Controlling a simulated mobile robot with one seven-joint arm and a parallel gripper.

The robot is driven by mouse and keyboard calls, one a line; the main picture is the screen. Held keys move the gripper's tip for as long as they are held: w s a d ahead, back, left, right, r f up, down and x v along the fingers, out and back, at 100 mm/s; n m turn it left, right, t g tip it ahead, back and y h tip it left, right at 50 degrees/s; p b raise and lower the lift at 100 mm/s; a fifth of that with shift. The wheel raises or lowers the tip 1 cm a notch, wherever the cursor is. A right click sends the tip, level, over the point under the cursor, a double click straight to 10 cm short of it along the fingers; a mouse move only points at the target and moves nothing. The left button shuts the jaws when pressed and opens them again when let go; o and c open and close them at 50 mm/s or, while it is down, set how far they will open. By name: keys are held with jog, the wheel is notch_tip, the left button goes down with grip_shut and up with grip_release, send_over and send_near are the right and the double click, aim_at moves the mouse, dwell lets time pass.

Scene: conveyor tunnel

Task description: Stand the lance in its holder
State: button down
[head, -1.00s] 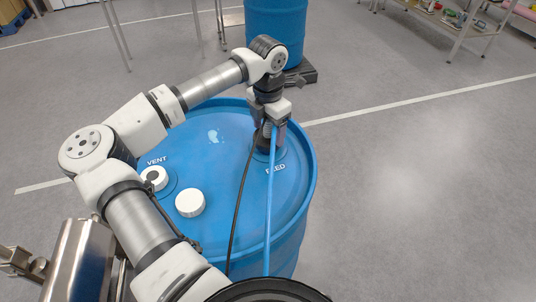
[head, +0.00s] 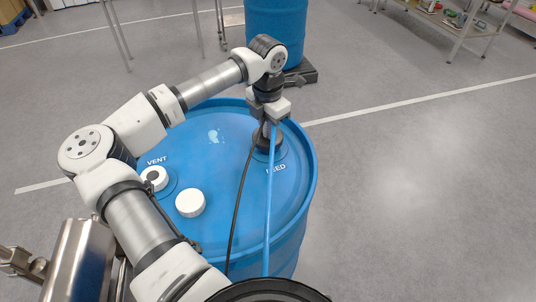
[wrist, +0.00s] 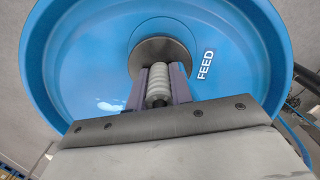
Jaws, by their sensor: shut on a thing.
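The lance (wrist: 159,84) shows a pale ribbed grip in the wrist view, upright between my two fingers. My gripper (head: 268,122) is shut on it, above the FEED opening at the far right of the blue drum (head: 225,165). A dark round collar (wrist: 150,52) lies below the grip at FEED; it also shows in the head view (head: 267,146). The lance's lower part is hidden, so I cannot tell how deep it sits. A blue hose (head: 269,205) and a black cable (head: 240,200) run from it towards me. I cannot identify the holder for certain.
A white cap (head: 190,203) lies loose-looking on the drum top beside the white VENT fitting (head: 154,178). A steel box-like part (head: 80,262) stands at lower left. Another blue drum (head: 275,35) stands behind. The floor to the right is clear.

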jog(key=shift+s+d+f, duration=0.25)
jog(key=shift+s+f, duration=0.1)
jog(key=shift+f, duration=0.1)
jog(key=shift+w+r+p, duration=0.2)
jog(key=shift+r+p, duration=0.1)
jog(key=shift+r, duration=0.35)
jog(key=shift+w+a+r, duration=0.1)
jog(key=shift+r, duration=0.65)
jog(key=shift+r+p, duration=0.2)
jog(key=shift+p, duration=0.1)
notch_tip(320, 180, up, 22)
jog(key=p, duration=0.6)
jog(key=shift+f, duration=0.15)
notch_tip(320, 180, up, 9)
jog(key=shift+f, duration=0.2)
dwell(0.6)
